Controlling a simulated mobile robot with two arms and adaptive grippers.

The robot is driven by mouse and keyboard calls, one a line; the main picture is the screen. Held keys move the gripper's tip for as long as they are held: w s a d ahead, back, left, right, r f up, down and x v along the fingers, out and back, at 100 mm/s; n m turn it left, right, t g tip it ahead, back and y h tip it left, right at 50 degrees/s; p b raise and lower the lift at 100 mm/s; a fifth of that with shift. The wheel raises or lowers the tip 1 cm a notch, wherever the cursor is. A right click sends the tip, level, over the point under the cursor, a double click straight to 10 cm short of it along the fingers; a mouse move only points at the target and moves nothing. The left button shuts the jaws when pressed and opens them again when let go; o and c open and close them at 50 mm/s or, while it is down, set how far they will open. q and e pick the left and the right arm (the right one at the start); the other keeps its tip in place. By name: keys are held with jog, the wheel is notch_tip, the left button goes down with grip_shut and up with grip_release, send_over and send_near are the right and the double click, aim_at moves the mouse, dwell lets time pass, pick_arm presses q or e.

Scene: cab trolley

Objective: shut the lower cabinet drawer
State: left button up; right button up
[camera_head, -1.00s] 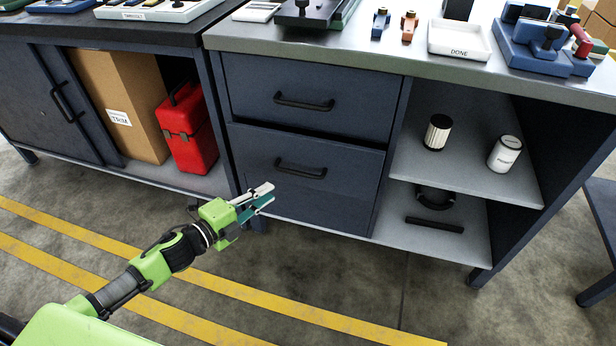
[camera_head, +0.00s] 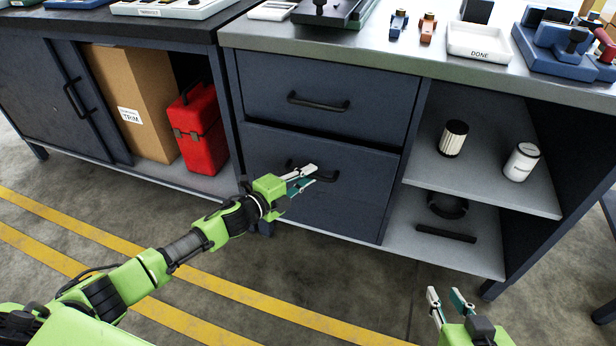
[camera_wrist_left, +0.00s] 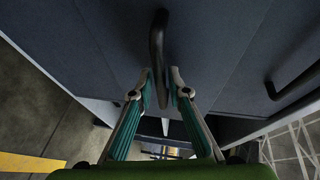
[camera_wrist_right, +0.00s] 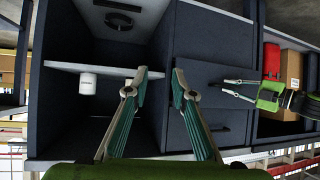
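The lower drawer (camera_head: 345,205) has a dark blue front and a black bar handle (camera_head: 325,176). In the left wrist view the handle (camera_wrist_left: 157,45) runs toward the space between the two parted fingertips (camera_wrist_left: 160,85); contact cannot be told. My right gripper (camera_head: 449,298) is open and empty, low in front of the cabinet's shelves. Its parted fingers also show in the right wrist view (camera_wrist_right: 158,80).
The upper drawer (camera_head: 325,80) looks shut. Open shelves at the right hold a filter (camera_head: 453,138), a white can (camera_head: 521,162) and dark parts below. A red case (camera_head: 198,130) and cardboard box (camera_head: 135,95) stand in the left cabinet. Floor in front is clear.

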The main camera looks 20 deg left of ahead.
pick_arm(q)
jog(key=shift+w+d, duration=0.1)
jog(key=shift+w, duration=0.1)
pick_arm(e)
jog(key=shift+w+r, duration=0.2)
jog(key=shift+r, duration=0.05)
